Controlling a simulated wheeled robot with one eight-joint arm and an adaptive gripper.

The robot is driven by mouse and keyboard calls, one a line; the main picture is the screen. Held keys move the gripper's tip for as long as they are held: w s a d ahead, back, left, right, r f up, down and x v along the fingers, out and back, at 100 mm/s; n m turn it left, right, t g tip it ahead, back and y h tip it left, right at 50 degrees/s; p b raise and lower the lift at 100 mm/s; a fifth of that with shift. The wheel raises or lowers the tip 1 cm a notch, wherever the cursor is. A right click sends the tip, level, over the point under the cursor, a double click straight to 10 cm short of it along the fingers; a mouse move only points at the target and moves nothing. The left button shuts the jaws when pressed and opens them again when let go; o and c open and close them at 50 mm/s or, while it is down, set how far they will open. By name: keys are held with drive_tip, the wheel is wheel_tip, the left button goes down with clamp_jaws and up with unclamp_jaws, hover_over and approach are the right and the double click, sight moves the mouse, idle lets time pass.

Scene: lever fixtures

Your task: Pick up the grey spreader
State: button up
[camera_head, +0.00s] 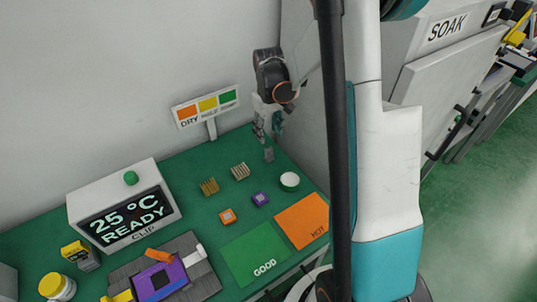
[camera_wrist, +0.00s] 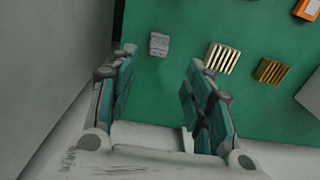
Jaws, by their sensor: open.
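The grey spreader (camera_head: 269,154) is a small light-grey block on the green bench top, near the back right by the wall. It also shows in the wrist view (camera_wrist: 159,44), just beyond the fingertips and roughly in line with the gap between them. My gripper (camera_head: 267,134) points down above the spreader in the head view. Its two teal-padded fingers stand apart with nothing between them in the wrist view (camera_wrist: 160,60). I cannot tell the exact height between fingertips and spreader.
Two finned blocks, one pale (camera_head: 240,171) and one gold (camera_head: 209,187), stand left of the spreader. A white round tub (camera_head: 289,181) stands in front. A three-colour sign (camera_head: 206,106) stands behind, left of my gripper. Green (camera_head: 254,254) and orange (camera_head: 302,220) mats lie nearer the front.

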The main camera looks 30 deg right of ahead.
sight(269, 149)
wheel_tip(269, 149, down, 11)
drive_tip(key=b, duration=0.3)
drive_tip(key=shift+d+r+b, duration=0.1)
drive_tip(key=shift+b, duration=0.2)
drive_tip(key=shift+r, duration=0.1)
drive_tip(key=c, duration=1)
